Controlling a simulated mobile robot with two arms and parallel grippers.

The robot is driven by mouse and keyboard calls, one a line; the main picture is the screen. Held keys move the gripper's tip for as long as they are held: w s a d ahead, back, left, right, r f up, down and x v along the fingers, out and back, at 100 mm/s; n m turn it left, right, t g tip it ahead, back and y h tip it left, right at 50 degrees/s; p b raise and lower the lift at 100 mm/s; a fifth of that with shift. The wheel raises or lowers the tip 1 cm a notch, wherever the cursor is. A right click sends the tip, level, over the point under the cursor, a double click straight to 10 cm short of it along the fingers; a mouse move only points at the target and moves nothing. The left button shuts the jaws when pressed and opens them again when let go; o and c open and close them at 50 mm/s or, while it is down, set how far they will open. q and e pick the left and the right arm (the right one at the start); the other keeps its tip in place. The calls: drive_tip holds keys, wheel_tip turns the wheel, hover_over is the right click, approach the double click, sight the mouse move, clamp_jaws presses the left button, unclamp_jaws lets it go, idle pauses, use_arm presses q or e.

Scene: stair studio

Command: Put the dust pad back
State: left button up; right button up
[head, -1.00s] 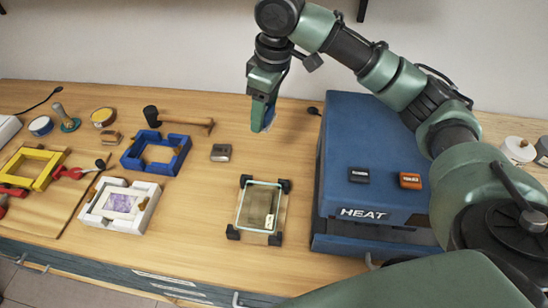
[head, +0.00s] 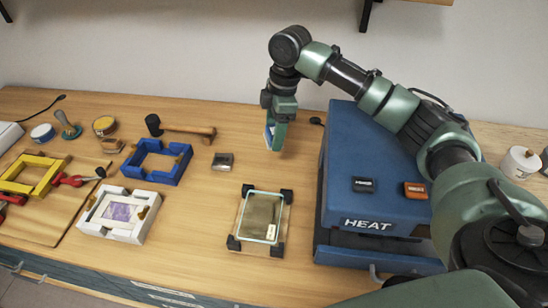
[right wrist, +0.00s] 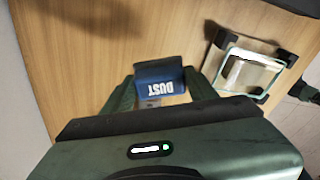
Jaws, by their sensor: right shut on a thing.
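The dust pad (right wrist: 158,78) is a small blue block with white "DUST" lettering in the right wrist view. My right gripper (head: 275,140) is shut on it, and a blue edge of the pad shows between the fingers in the head view. The gripper (right wrist: 160,100) holds the pad above the bench, behind the glass plate (head: 261,216) in its black-cornered holder and left of the blue heat press. The glass plate also shows at the upper right in the right wrist view (right wrist: 250,72). My left gripper is not in view.
The blue HEAT press (head: 345,190) stands on the right. A small grey block (head: 222,162), a blue frame (head: 157,162), a hammer (head: 190,130) and a white frame (head: 119,213) lie to the left. Bare wood (head: 240,120) lies around the gripper.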

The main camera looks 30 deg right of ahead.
sight(272, 168)
wheel_tip(272, 168, down, 10)
drive_tip(key=shift+f+p, duration=0.25)
drive_tip(key=shift+p, duration=0.3)
drive_tip(key=shift+a+f, duration=0.1)
drive_tip(key=shift+f, duration=0.05)
drive_tip(key=o, duration=1.2)
drive_tip(key=r, duration=0.4)
drive_tip(key=d+r+b, duration=0.1)
drive_tip(key=r, duration=0.3)
drive_tip(key=r+b, duration=0.1)
drive_tip(key=r, duration=0.3)
drive_tip(key=shift+s+d+r, duration=0.15)
drive_tip(key=shift+s+d, duration=0.05)
drive_tip(key=shift+d, duration=0.2)
drive_tip(key=shift+s, duration=0.1)
